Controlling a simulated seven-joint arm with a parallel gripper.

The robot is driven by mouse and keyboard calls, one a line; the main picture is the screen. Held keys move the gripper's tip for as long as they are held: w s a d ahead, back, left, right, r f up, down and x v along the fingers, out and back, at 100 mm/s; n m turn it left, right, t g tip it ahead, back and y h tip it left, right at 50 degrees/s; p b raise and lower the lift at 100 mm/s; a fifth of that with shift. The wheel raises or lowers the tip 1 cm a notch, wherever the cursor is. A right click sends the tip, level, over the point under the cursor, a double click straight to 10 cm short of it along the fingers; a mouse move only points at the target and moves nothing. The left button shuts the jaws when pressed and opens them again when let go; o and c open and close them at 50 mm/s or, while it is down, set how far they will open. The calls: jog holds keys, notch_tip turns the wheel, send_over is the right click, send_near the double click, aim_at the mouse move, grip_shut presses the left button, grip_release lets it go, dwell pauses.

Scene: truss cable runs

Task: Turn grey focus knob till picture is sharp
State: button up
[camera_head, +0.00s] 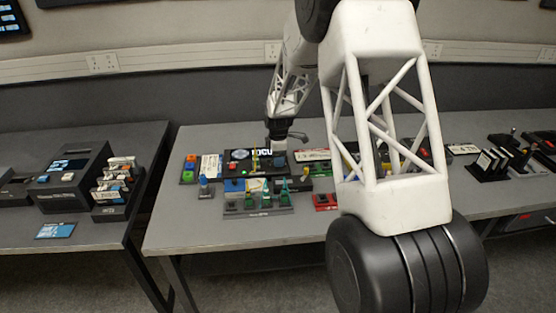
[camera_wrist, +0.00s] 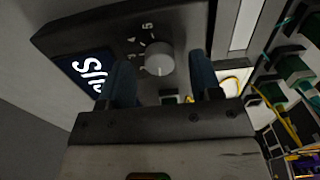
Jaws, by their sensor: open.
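The grey focus knob (camera_wrist: 159,60) shows in the wrist view on a dark panel, with white numbers and marks beside it. A screen (camera_wrist: 88,72) with large white letters on dark blue sits left of the knob, partly hidden by a finger. My gripper (camera_wrist: 163,80) is open, with one dark blue finger on each side of the knob in the picture; I cannot tell whether either touches it. In the head view my gripper (camera_head: 277,146) is small above the middle table, by the device with the lit screen (camera_head: 240,155). The knob cannot be made out there.
A rack of green-topped parts (camera_head: 258,205) stands in front of the device.

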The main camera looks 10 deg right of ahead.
jog(key=shift+f, duration=0.6)
jog(key=shift+c, duration=0.3)
jog(key=c, duration=0.9)
